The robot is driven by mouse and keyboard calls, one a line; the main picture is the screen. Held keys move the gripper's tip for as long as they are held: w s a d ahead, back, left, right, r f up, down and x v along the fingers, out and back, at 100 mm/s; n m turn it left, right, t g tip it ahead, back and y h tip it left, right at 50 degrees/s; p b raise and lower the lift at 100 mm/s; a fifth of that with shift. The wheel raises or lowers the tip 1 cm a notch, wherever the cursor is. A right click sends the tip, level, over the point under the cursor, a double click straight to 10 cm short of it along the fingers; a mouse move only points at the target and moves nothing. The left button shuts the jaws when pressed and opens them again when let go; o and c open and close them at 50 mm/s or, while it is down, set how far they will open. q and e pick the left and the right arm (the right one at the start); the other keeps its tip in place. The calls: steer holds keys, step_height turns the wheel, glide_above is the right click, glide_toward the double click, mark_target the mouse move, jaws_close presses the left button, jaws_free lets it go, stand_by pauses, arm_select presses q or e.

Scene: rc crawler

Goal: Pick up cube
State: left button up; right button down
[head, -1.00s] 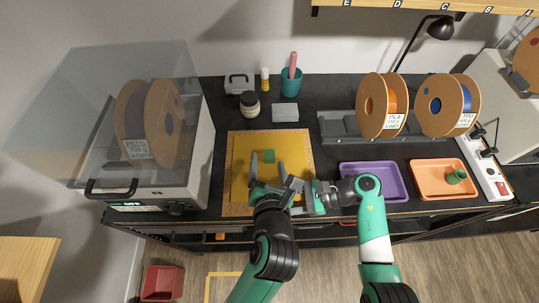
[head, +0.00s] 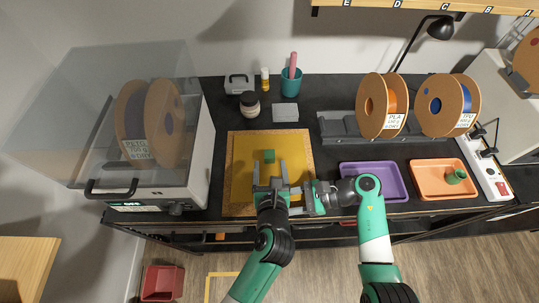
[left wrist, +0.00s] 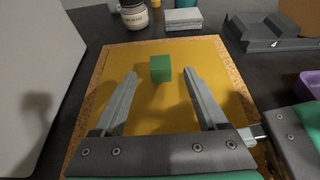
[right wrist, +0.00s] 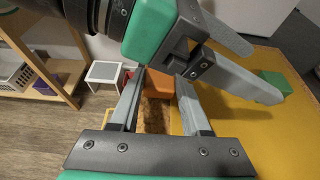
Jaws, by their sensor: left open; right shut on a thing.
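A small green cube (head: 269,156) sits on the yellow mat (head: 241,150). My left gripper (head: 270,168) is open and empty, with its fingers pointing at the cube. In the left wrist view, the cube (left wrist: 160,69) is ahead of the gap between the left fingertips (left wrist: 160,76), apart from both. My right gripper (head: 312,197) is beside my left gripper at the mat's right edge. In the right wrist view its fingers (right wrist: 160,76) stand apart, close to the left gripper's body. The cube (right wrist: 275,82) shows there at the right.
A purple tray (head: 343,168) and an orange tray (head: 416,187) holding a green cylinder (head: 456,176) stand to the right. The mat around the cube is clear.

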mark_target(270, 156)
arm_select(q)
steer(key=shift+x, duration=2.65)
jaws_close()
